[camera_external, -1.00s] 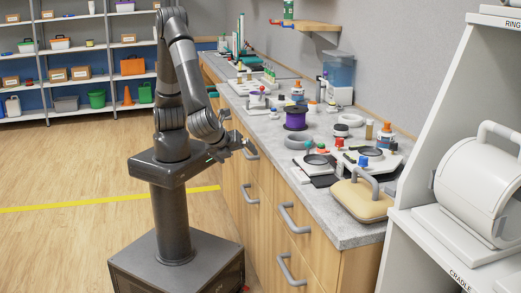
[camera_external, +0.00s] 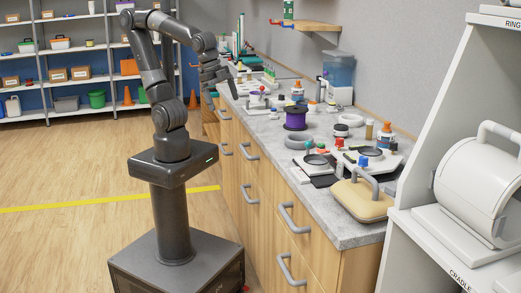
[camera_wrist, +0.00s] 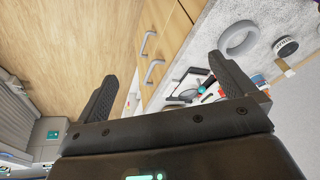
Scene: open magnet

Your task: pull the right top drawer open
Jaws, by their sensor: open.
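The right top drawer, at the near end of the wooden cabinet, has a grey bar handle (camera_external: 293,218). Its front (camera_external: 275,200) looks flush with the cabinet. My gripper (camera_external: 222,82) is raised beside the far part of the counter edge, well away from that handle. In the wrist view my gripper (camera_wrist: 168,88) is open, its two dark fingers wide apart with nothing between them. Two grey handles (camera_wrist: 147,43) (camera_wrist: 154,71) show beyond the fingers on a wooden front; I cannot tell which drawers they belong to.
The grey countertop (camera_external: 350,232) carries a purple spool (camera_external: 296,117), a tan cushion with a handle (camera_external: 360,200), bottles and small items. A white shelf unit with a drum (camera_external: 480,190) stands at the right. The wooden floor (camera_external: 60,240) left of my base is clear.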

